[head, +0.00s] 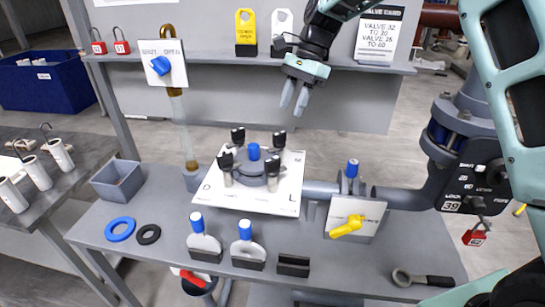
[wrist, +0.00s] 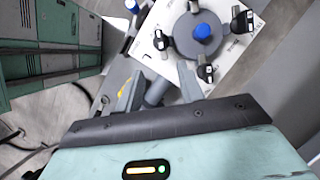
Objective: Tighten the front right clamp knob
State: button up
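The filter press (head: 252,172) is a round dark grey body with a blue centre cap, on a white board (head: 217,209). Several black clamp knobs stand around it. The front right clamp knob (head: 273,169) is at the body's near right side, upright on a pale post. My gripper (head: 294,103) is above and behind the press, pointing down, with its fingers apart and empty. In the wrist view, my gripper (wrist: 160,88) has a clear gap between its fingers, and the press body (wrist: 183,38) is beyond them. I cannot tell which knob there is the front right one.
A shelf (head: 215,63) with tags and padlocks runs behind. A horizontal pipe (head: 318,189) leads right to a valve with a yellow handle (head: 347,227). Blue-topped pieces (head: 204,242), rings (head: 120,229), a grey bin (head: 117,181) and a black-handled tool (head: 424,280) lie on the bench.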

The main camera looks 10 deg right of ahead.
aim_at(273, 158)
jog(key=p+x, duration=0.4)
jog(key=x, duration=1.2)
jog(key=shift+f, duration=0.1)
grip_shut()
